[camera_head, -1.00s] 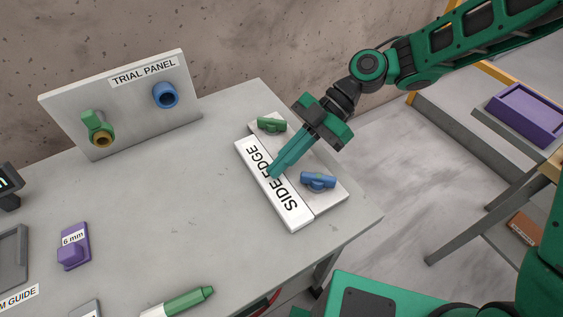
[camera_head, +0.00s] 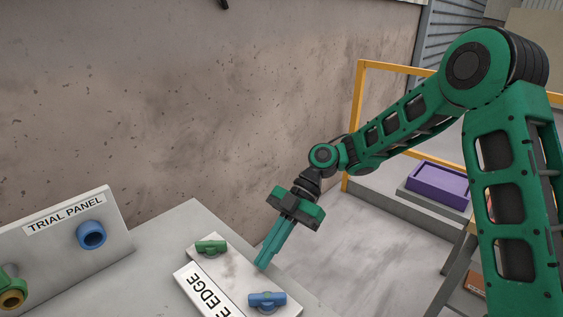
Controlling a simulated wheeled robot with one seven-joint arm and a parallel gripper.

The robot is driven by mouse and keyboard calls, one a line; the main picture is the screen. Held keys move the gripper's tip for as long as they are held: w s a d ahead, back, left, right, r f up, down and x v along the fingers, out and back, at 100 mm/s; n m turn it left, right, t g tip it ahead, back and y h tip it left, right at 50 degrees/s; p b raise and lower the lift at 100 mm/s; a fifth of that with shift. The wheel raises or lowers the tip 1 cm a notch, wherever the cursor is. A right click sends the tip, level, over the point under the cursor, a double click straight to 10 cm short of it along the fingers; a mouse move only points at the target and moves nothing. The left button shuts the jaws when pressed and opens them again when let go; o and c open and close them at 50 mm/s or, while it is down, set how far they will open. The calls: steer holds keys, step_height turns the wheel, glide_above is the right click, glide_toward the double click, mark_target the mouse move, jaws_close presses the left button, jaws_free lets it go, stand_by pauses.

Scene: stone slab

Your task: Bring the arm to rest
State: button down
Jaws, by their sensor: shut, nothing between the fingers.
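My gripper (camera_head: 268,250) points down and to the left above the white SIDE EDGE block (camera_head: 222,270) on the slab. Its teal fingers are together with nothing between them. A green knobbed piece (camera_head: 211,247) lies on the block to the left of the fingers. A blue knobbed piece (camera_head: 267,302) lies on it nearer the front. I cannot tell how far the fingertips are above the block. My green arm reaches in from the right side.
The TRIAL PANEL (camera_head: 62,236) stands at the left with a blue ring (camera_head: 91,235) and a green fitting (camera_head: 10,291). The grey slab (camera_head: 150,285) lies between. A purple tray (camera_head: 440,185) and a yellow rail (camera_head: 362,110) are at the right. A speckled wall stands behind.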

steer(key=w+d+r+m+t+h, duration=0.1)
steer(key=d+m+t+h, duration=0.15)
steer(key=d+m, duration=0.85)
steer(key=w+d+r+m+t+h, duration=0.15)
steer(key=d+m+t, duration=0.4)
steer(key=d, duration=1.05)
steer(key=s+d+r+m+h, duration=0.2)
steer(key=s+d+r+m, duration=0.1)
steer(key=s+d+m, duration=1.5)
steer(key=shift+s+d+r+t, duration=0.2)
steer(key=shift+d+t, duration=0.2)
steer(key=shift+d, duration=0.35)
